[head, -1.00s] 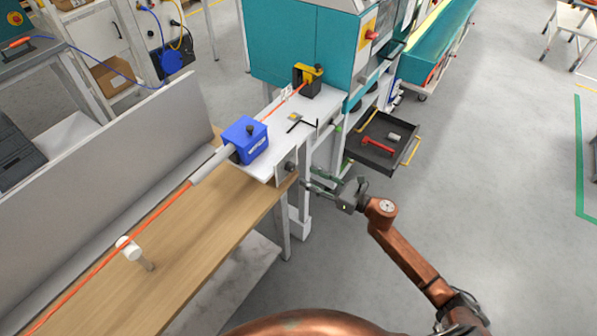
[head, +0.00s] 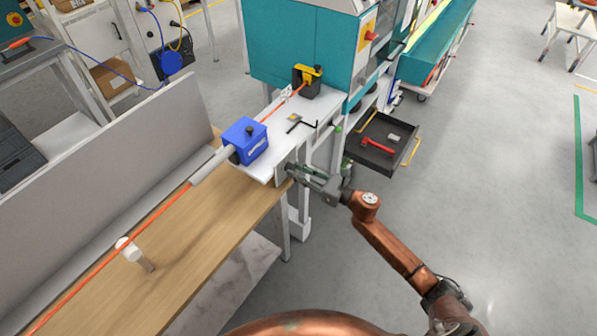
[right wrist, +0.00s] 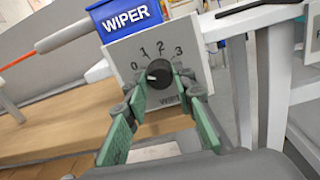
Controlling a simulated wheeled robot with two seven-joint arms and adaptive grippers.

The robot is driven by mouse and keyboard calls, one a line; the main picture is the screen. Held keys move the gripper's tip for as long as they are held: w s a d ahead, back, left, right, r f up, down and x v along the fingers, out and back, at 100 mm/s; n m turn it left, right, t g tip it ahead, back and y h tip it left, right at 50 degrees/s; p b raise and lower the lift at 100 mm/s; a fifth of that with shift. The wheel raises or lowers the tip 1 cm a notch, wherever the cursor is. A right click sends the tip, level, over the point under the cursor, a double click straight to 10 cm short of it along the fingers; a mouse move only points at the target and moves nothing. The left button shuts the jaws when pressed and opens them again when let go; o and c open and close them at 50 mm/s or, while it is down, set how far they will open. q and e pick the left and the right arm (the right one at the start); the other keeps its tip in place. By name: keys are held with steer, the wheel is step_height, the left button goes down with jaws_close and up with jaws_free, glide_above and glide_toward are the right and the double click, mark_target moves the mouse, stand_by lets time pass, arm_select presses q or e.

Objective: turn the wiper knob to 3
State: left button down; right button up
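The wiper knob (right wrist: 158,73) is a small dark round knob on a light panel (right wrist: 122,52) marked 0, 1, 2, 3. Its pale mark is on its left side, toward the 0 side; the exact setting is hard to read. A blue box labelled WIPER (right wrist: 125,17) sits above the panel; it also shows in the head view (head: 243,141). My right gripper (right wrist: 158,76) is open, with its green-padded fingers on either side of the knob. Contact cannot be told. In the head view my right gripper (head: 292,171) is at the panel. My left gripper is out of view.
An orange cable (head: 120,244) runs along the wooden bench (head: 185,250) into the blue box. A black hex key (head: 301,125) lies on the white top. An open dark drawer (head: 362,153) holding a red tool stands right of my gripper.

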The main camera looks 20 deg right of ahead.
jaws_close()
steer(key=m+p, duration=0.1)
steer(key=m, duration=0.5)
steer(key=m+p, duration=0.2)
steer(key=m, duration=0.3)
steer(key=shift+r+m, duration=0.1)
steer(key=shift+m, duration=0.2)
steer(key=m+p, duration=0.3)
steer(key=m, duration=0.3)
steer(key=shift+t, duration=0.3)
steer(key=m+p, duration=0.2)
steer(key=m, duration=0.2)
steer(key=shift+h, duration=0.3)
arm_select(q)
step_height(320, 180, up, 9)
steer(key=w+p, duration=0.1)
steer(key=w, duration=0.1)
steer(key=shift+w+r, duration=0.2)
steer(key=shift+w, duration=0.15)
arm_select(e)
steer(key=shift+f+m, duration=0.2)
steer(key=shift+m, duration=1.2)
